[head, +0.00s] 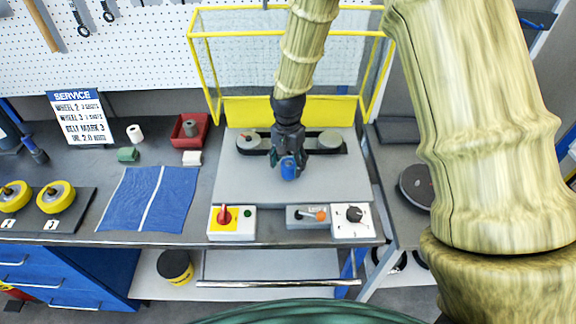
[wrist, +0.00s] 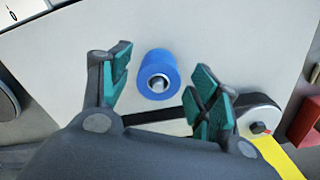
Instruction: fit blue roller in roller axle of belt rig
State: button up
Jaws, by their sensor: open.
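The blue roller (head: 288,168) is at the belt rig (head: 235,180), in front of the black belt. In the wrist view the blue roller (wrist: 156,68) shows its round end with a grey metal pin end inside the bore. It appears to sit around the roller axle; how far down it sits cannot be told. My gripper (head: 290,160) is above the rig plate. The axle's lower part is hidden.
A yellow guard frame (head: 275,111) stands behind the rig. Control boxes with a red switch (head: 224,217) and a black dial (head: 353,215) line its front edge. A blue cloth (head: 145,205), red bin (head: 190,131) and yellow wheels (head: 55,197) lie to the left.

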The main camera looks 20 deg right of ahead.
notch_tip(320, 180, up, 10)
dwell(0.5)
dwell(0.4)
